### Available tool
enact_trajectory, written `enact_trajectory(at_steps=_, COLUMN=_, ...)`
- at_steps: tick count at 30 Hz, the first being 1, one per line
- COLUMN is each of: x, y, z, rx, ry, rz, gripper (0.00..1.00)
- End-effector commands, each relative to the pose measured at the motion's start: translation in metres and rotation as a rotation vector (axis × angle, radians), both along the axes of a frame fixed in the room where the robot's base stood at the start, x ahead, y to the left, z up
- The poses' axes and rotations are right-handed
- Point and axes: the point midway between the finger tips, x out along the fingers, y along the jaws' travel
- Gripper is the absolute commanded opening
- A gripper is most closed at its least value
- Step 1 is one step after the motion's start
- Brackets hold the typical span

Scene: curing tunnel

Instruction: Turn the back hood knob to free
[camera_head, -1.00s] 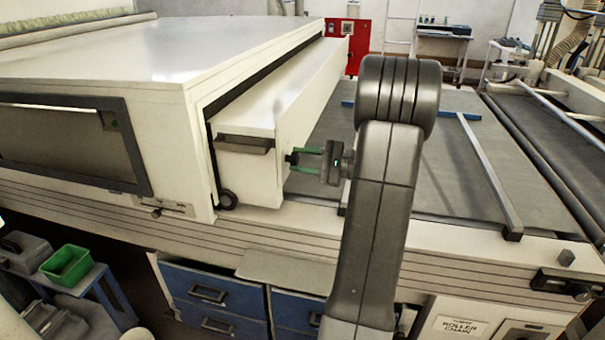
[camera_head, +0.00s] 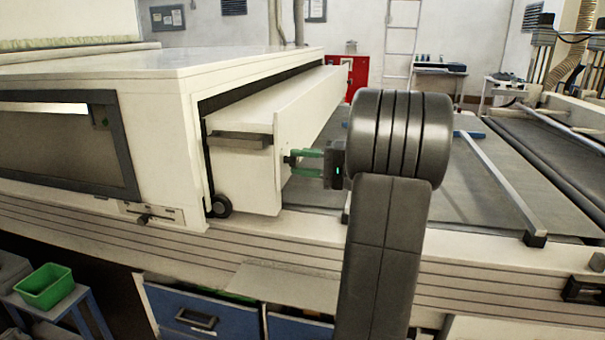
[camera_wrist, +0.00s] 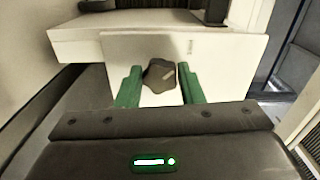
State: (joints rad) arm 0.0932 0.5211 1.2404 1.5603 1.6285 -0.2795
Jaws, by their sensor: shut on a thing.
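The hood knob (camera_wrist: 159,76) is a dark, lobed knob on the white end face of the inner hood (camera_head: 263,185), which sits partway out of the larger white housing. A short mark shows on the face, up and right of the knob in the wrist view. My gripper (camera_wrist: 159,67) has its two green fingers on either side of the knob and is shut on it. In the head view, my gripper (camera_head: 302,163) reaches the face from the right. There the knob is a small dark shape at the fingertips, and its turn angle is unclear.
The white housing (camera_head: 150,75) fills the left. A dark handle bar (camera_head: 240,140) and a black wheel (camera_head: 221,205) are on the inner hood's near side. A blue-grey rail (camera_head: 505,187) crosses the flat belt at right. Blue drawers (camera_head: 200,318) lie below.

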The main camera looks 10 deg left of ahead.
Motion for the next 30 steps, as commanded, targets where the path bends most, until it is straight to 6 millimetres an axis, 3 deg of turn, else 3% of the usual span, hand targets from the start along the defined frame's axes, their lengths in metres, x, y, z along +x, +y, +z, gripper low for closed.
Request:
enact_trajectory(at_steps=22, x=-0.0002, y=-0.0003, z=-0.0018, rx=-0.005, ry=-0.084, rz=0.001, gripper=0.12)
enact_trajectory(at_steps=23, x=-0.0002, y=-0.0003, z=-0.0018, rx=-0.005, ry=-0.084, rz=0.001, gripper=0.38)
enact_trajectory(at_steps=25, x=-0.0002, y=-0.0003, z=-0.0017, rx=-0.005, ry=-0.084, rz=0.001, gripper=0.52)
enact_trajectory(at_steps=26, x=-0.0001, y=-0.0003, z=-0.0016, rx=-0.005, ry=-0.084, rz=0.001, gripper=0.56)
enact_trajectory(at_steps=30, x=0.0, y=-0.0002, z=-0.0012, rx=-0.004, ry=-0.084, rz=0.001, gripper=0.56)
